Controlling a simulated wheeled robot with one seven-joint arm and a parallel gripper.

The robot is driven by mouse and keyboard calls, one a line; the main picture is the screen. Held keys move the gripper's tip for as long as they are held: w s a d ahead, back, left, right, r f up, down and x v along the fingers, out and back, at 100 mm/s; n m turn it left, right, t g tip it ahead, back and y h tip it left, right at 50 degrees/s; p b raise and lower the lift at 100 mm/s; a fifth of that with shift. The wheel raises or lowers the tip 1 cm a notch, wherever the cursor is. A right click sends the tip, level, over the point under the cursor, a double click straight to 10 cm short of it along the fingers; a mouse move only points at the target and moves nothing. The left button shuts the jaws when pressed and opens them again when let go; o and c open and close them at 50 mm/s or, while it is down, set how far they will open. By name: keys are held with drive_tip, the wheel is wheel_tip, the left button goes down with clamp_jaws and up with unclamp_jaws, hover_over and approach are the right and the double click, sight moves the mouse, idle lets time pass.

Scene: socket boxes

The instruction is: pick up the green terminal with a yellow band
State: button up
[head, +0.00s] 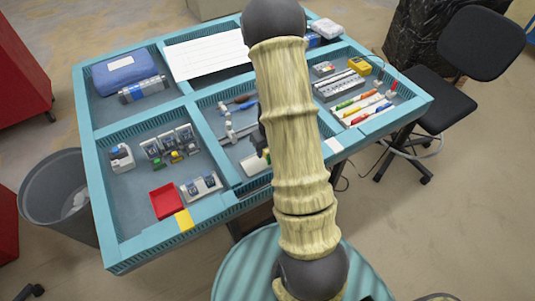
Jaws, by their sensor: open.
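Small green and yellow pieces sit in the front-left compartment, by a row of grey-and-white socket boxes (167,141). One green piece (157,162) is at the left of the row, a yellow-and-green piece (177,157) is in the middle, and another green piece (192,150) is at the right. They are too small to tell which is the green terminal with a yellow band. My gripper (262,143) shows only as a dark edge beside my arm, over the middle compartment, right of these pieces. My arm hides most of it, including the fingertips.
The teal divided table (97,205) has raised rims. Tools (238,130) lie in the middle compartment. A bin (68,200) and a chair (440,105) flank the table.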

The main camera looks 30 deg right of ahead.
drive_tip(key=f, duration=0.2)
drive_tip(key=shift+w+f, duration=0.2)
drive_tip(key=shift+f, duration=0.1)
clamp_jaws()
